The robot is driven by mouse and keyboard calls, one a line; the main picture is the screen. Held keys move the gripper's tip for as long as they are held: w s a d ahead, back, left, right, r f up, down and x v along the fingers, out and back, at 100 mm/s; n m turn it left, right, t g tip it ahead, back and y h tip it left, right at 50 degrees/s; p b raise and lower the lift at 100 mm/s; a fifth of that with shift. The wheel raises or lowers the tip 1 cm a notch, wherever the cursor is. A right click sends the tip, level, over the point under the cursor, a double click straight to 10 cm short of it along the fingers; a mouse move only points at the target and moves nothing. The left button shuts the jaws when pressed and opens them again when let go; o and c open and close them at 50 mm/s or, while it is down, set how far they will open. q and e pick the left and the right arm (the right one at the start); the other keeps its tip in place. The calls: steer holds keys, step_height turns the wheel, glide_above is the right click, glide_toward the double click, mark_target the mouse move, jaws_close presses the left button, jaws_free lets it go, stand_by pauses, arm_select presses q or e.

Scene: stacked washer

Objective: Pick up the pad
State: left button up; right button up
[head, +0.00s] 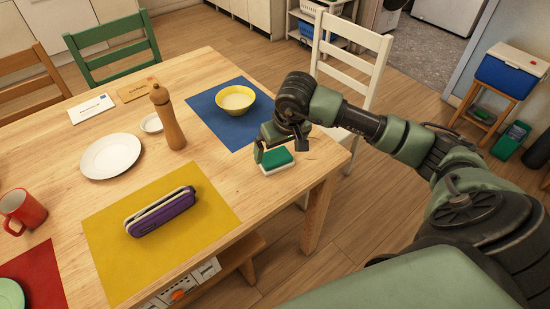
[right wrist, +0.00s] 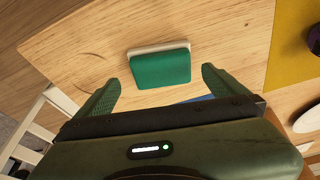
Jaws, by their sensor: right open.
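The pad (head: 276,160) is a small block, green on top with a white layer beneath, lying near the right corner of the wooden table. In the right wrist view the pad (right wrist: 160,66) lies ahead of the fingertips, roughly centred between them. My right gripper (head: 280,148) is right over or beside the pad in the head view. In the right wrist view my right gripper (right wrist: 160,85) is open, with a finger on each side and nothing held. I cannot tell its exact height above the table. My left gripper is not in view.
A blue mat (head: 221,112) with a yellow bowl (head: 236,99) lies just behind the pad. A pepper mill (head: 168,117) stands to the left. A yellow mat (head: 160,235) holds a purple case (head: 161,212). A white chair (head: 350,58) stands at the table's far right edge.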

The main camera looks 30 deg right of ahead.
mark_target(275, 156)
steer(key=x, duration=0.3)
steer(key=shift+w+f, duration=0.2)
steer(key=shift+f, duration=0.1)
steer(key=c, duration=1.2)
steer(key=shift+r, duration=0.15)
step_height(275, 156, up, 20)
